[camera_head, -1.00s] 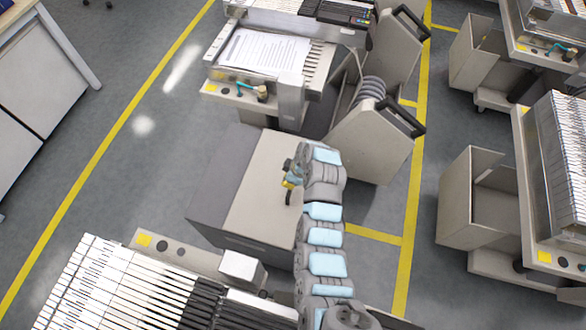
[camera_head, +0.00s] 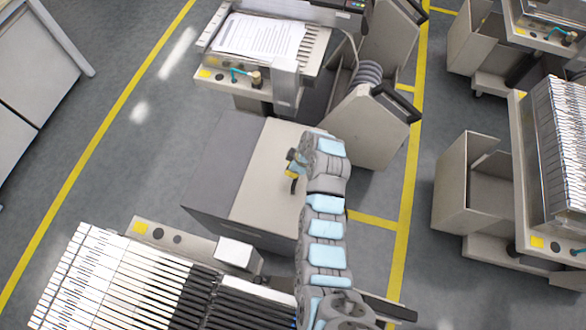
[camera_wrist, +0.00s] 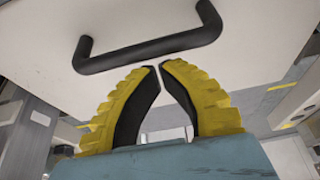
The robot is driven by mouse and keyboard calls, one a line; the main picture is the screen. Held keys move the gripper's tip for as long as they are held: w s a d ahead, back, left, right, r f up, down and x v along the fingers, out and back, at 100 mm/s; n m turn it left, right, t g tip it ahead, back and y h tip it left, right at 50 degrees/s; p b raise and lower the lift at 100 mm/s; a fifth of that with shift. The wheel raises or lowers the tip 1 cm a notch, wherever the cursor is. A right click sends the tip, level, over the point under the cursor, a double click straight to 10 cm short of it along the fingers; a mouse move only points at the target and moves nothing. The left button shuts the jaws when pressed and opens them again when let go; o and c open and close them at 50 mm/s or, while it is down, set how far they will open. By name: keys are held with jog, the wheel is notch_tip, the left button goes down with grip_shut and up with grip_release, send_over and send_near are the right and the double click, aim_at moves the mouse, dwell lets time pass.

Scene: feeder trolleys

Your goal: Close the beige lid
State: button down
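In the wrist view a pale beige panel (camera_wrist: 40,45), which looks like the lid, fills the upper part. A black bar handle (camera_wrist: 150,50) is fixed to it. My gripper (camera_wrist: 158,66) has yellow ribbed fingers with black pads. Its tips are together just below the handle in that picture, with nothing between them; whether they touch the panel I cannot tell. In the head view my gripper (camera_head: 292,177) shows small beside the beige top (camera_head: 262,185) of a dark-sided box. I cannot tell for certain which panel there matches the wrist view.
A trolley panel (camera_head: 365,130) with a black handle stands upper right of my gripper. A feeder trolley with papers (camera_head: 262,38) is behind. A feeder with rows of strips (camera_head: 120,290) is in front. Open bins (camera_head: 470,190) stand right. Grey floor (camera_head: 95,155) is clear at left.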

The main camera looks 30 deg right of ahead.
aim_at(282, 174)
jog(key=shift+w+a+r, duration=0.2)
jog(key=shift+w+a, duration=0.35)
jog(key=shift+w, duration=0.1)
jog(key=shift+w+a+r, duration=0.15)
jog(key=shift+w+a, duration=0.4)
jog(key=shift+w, duration=0.05)
jog(key=p+v, duration=0.1)
jog(key=v, duration=0.9)
